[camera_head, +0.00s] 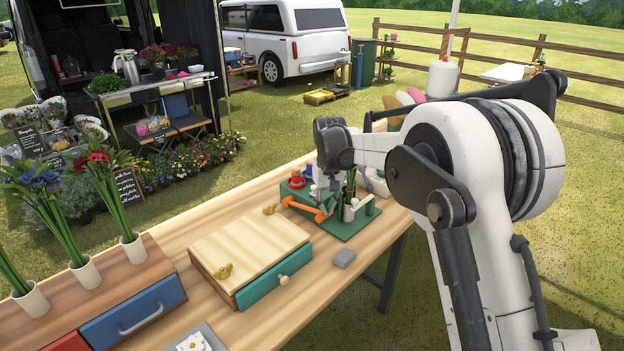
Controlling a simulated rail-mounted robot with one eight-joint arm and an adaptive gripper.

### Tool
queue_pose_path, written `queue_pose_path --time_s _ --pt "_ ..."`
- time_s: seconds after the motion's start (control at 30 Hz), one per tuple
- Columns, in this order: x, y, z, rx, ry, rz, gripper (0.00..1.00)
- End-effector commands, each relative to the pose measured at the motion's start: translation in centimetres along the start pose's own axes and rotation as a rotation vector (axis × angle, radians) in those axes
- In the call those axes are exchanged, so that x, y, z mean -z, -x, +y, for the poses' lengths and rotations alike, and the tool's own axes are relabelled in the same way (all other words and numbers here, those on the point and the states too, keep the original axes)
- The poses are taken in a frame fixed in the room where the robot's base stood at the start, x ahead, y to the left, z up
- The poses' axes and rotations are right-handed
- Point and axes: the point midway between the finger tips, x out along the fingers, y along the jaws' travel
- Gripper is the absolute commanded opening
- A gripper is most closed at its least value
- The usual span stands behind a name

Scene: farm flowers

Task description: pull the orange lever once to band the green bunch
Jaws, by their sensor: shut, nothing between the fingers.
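An orange lever (304,207) sticks out to the left from a green banding stand (338,231) on the wooden workbench. A green bunch (351,178) stands upright in a pale holder (348,212) on the stand. My gripper (328,203) points down over the stand, at the right end of the lever and left of the bunch. It is shut and empty. Whether its fingers touch the lever cannot be told at this size. My wrist and arm hide part of the stand's back and right side.
A wooden box (250,248) with a teal drawer (275,279) lies left of the stand. A small grey block (344,258) lies in front of it. Flowers in white cups (133,249) stand at the far left. Bare bench top (213,222) shows behind the box.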

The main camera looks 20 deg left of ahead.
Motion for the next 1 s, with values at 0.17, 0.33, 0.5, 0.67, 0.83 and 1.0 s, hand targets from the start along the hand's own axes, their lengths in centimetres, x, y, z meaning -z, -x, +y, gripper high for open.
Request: queue_pose_path --time_s 0.17,0.33,0.5,0.67,0.83,1.0 --pt "-0.2 2.0 0.2 0.000 -0.001 -0.001 0.00" --pt "-0.4 3.8 0.3 0.000 -0.001 0.000 0.00" --pt "-0.6 5.5 0.4 0.000 -0.001 0.000 0.00" --pt "-0.8 7.1 0.5 0.000 -0.001 0.000 0.00" --pt "-1.0 8.9 0.6 0.000 -0.001 0.000 0.00" --pt "-1.2 10.6 0.7 0.000 -0.001 0.000 0.00"
